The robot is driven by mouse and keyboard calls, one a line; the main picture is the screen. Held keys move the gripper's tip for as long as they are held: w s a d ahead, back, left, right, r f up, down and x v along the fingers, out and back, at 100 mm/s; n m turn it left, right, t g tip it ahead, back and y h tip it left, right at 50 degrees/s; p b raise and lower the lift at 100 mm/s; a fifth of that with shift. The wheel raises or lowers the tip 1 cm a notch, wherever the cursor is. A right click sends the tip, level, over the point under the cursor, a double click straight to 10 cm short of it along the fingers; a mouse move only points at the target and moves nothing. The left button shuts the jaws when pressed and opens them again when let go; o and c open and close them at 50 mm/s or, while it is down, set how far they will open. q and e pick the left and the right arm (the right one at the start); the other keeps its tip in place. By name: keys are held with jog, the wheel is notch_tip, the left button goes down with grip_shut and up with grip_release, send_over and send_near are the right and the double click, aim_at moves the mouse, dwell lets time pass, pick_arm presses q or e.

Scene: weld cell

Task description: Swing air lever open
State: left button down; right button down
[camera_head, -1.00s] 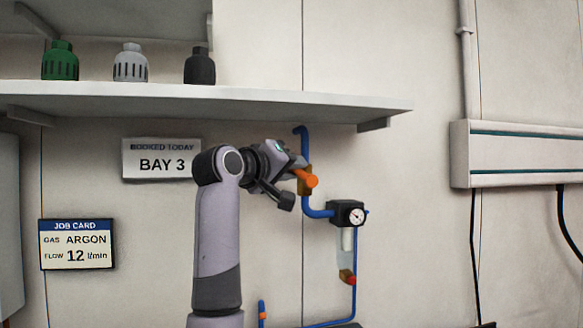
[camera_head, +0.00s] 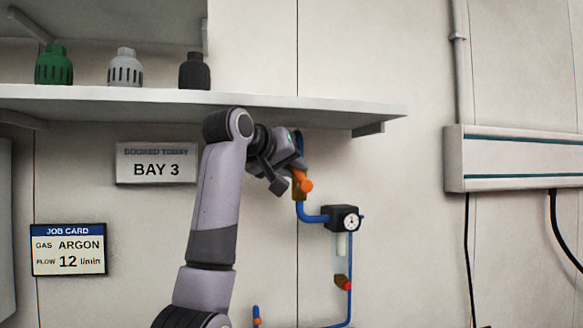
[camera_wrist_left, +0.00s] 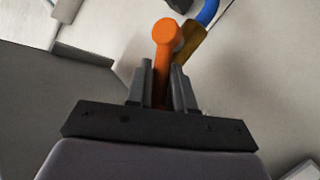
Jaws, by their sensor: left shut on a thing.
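The orange air lever (camera_head: 305,185) sits on a brass valve (camera_head: 299,194) in the blue air pipe (camera_head: 311,218) on the wall, below the shelf. In the left wrist view the orange lever (camera_wrist_left: 164,40) runs between the two grey fingers, its round end standing out past their tips. The brass valve body (camera_wrist_left: 190,42) shows just beyond it. My left gripper (camera_wrist_left: 162,88) is shut on the lever; it also shows in the head view (camera_head: 297,172), where the wrist hides part of the valve and upper pipe. My right gripper is in neither view.
A shelf (camera_head: 250,101) is just above my left wrist, with green (camera_head: 54,66), grey (camera_head: 125,69) and black (camera_head: 194,72) fittings on it. A gauge and regulator (camera_head: 341,218) hang below right of the valve. A wall duct (camera_head: 515,160) is at right.

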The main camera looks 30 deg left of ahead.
pick_arm(q)
jog(key=c, duration=1.1)
grip_release()
jog(key=shift+s+r+b, duration=0.1)
jog(key=shift+s+b, duration=0.2)
jog(key=shift+s, duration=0.2)
jog(key=shift+b+v, duration=0.9)
jog(key=shift+v, duration=2.2)
